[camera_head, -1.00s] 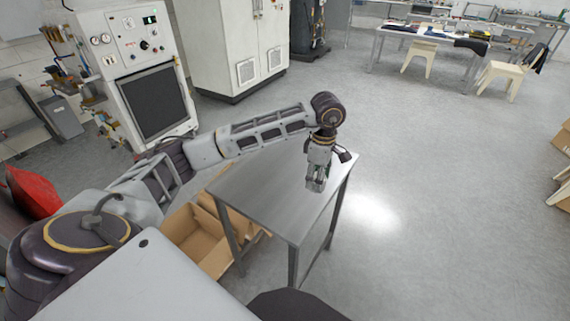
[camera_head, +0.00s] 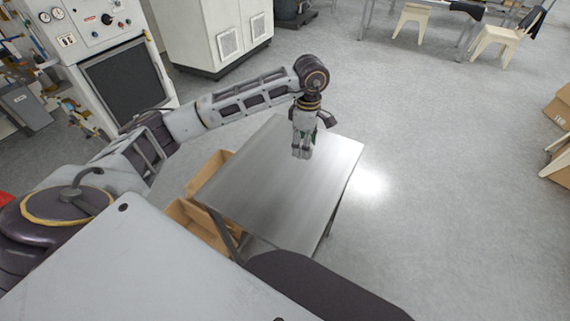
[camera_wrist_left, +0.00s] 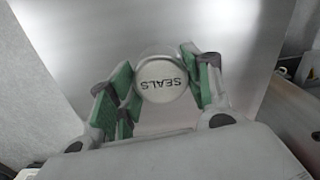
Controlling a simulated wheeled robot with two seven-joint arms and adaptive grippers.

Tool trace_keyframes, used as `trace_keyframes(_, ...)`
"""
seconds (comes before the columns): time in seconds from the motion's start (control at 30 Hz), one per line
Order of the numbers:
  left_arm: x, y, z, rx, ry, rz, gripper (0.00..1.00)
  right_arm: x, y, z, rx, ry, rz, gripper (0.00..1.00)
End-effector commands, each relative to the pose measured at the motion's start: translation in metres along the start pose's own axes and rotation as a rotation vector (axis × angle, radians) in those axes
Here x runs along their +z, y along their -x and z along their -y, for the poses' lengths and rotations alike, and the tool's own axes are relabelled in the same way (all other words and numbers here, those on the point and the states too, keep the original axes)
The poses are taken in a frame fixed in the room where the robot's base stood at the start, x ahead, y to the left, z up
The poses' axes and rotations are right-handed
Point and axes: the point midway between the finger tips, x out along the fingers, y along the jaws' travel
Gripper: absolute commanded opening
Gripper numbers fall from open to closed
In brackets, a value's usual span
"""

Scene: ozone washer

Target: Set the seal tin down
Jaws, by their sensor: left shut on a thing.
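The seal tin (camera_wrist_left: 162,80) is a small round tin with a pale lid marked "SEALS", seen upside down in the left wrist view. My left gripper (camera_wrist_left: 160,88) is shut on it, with green-padded fingers on both sides. In the head view my left gripper (camera_head: 302,150) points down over the metal table (camera_head: 270,190), toward its far part. The tin is hard to make out there behind the fingers. I cannot tell whether its base touches the tabletop. My right gripper is not in view.
The tabletop is otherwise bare. Open cardboard boxes (camera_head: 188,212) stand on the floor at the table's left. A control cabinet (camera_head: 122,85) and a white cabinet (camera_head: 215,35) stand behind. The floor to the right is clear, with cartons (camera_head: 560,105) at the far right.

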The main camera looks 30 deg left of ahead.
Motion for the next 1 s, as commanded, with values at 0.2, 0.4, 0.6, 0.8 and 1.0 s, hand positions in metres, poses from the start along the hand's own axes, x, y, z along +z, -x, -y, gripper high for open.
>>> trace_keyframes(0.2,0.000,0.000,0.000,0.000,0.000,0.000,0.25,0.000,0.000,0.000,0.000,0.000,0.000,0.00)
trace_keyframes(0.4,0.000,-0.007,0.000,-0.002,0.000,0.000,0.25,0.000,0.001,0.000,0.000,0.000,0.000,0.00)
trace_keyframes(0.6,0.000,-0.032,0.001,-0.004,0.000,0.000,0.25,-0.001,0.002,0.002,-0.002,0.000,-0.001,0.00)
trace_keyframes(0.8,0.000,-0.056,0.000,-0.002,0.000,0.000,0.25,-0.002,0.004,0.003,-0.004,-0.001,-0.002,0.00)
trace_keyframes(1.0,0.000,-0.063,-0.001,0.000,0.000,0.000,0.25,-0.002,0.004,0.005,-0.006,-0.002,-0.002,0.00)
